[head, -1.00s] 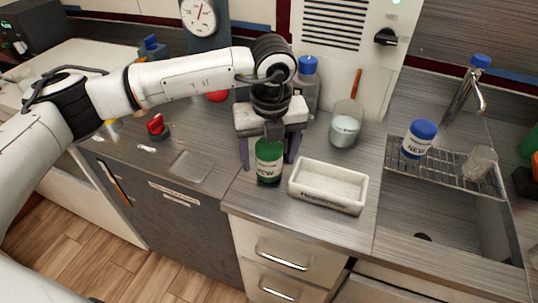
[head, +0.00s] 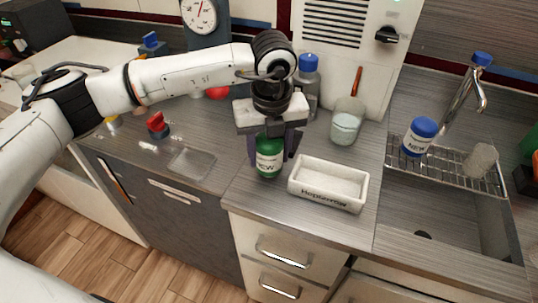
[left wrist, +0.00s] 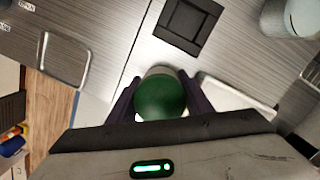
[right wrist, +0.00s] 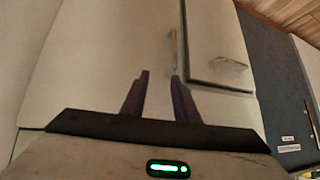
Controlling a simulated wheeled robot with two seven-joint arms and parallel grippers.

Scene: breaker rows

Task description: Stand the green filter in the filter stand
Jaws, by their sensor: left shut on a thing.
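The green filter (head: 268,160), a small cylinder with a white label reading NEW, is upright between the fingers of my left gripper (head: 271,148), left of the white tray. My left gripper is shut on it. In the left wrist view the round green end of the filter (left wrist: 160,98) sits between the two dark fingers. A dark square holder (left wrist: 187,22), perhaps the filter stand, lies on the counter beyond the filter there. The arm seems to hide it in the head view. My right gripper (right wrist: 161,76) is open and empty, facing pale cabinet fronts.
The white tray (head: 328,201) stands just right of the filter. A clear beaker (head: 346,124) and a blue-capped bottle (head: 308,84) stand behind. A blue-lidded jar (head: 419,137) is on the sink rack. A red knob (head: 157,124) is at the left.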

